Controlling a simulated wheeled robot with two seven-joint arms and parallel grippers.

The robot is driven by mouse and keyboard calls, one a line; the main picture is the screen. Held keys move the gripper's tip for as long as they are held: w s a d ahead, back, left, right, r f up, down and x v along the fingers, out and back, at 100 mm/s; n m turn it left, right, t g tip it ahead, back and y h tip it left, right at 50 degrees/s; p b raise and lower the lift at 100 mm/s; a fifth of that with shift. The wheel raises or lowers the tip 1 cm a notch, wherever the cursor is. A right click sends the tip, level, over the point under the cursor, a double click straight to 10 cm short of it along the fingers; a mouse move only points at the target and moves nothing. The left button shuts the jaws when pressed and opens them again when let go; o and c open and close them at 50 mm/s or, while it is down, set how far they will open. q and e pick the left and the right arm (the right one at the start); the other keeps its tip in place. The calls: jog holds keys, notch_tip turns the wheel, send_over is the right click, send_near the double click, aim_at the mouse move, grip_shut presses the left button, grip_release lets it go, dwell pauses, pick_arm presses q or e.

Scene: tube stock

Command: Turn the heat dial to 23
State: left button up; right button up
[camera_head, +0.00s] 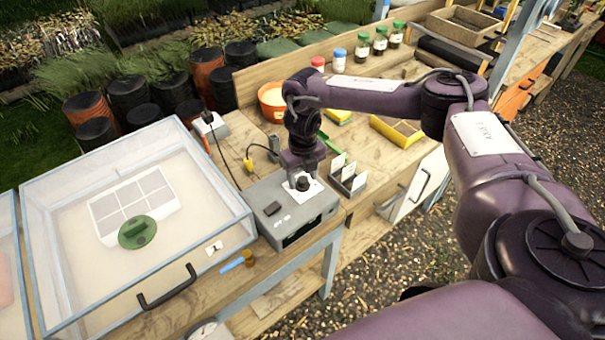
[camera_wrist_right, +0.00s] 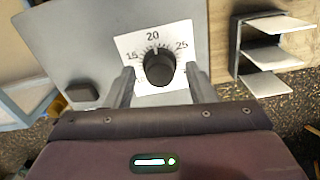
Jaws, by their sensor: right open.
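The heat dial (camera_wrist_right: 160,68) is a black round knob on a white scale card marked 15, 20 and 25. Its upper edge faces the 20 mark; the exact pointer setting is hard to read. The dial also shows in the head view (camera_head: 303,184) on top of a grey control box (camera_head: 292,225). My right gripper (camera_wrist_right: 161,78) is open, with one finger on each side of the knob. I cannot tell whether the fingers touch it. In the head view the right gripper (camera_head: 302,172) points down over the dial. My left gripper is not in view.
A glass-lidded propagator case (camera_head: 215,205) stands left of the box. A dark button (camera_wrist_right: 82,92) sits beside the scale card. A card rack (camera_head: 350,180) stands close right of the box.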

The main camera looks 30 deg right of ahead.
jog(key=c, duration=1)
jog(key=shift+m, duration=1)
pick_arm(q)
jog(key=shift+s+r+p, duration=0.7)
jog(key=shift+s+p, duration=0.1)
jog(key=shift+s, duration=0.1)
pick_arm(e)
jog(key=shift+r+m, duration=0.1)
jog(key=shift+m, duration=2.4)
jog(key=shift+w, duration=0.1)
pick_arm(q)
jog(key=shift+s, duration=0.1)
pick_arm(e)
jog(key=o, duration=1)
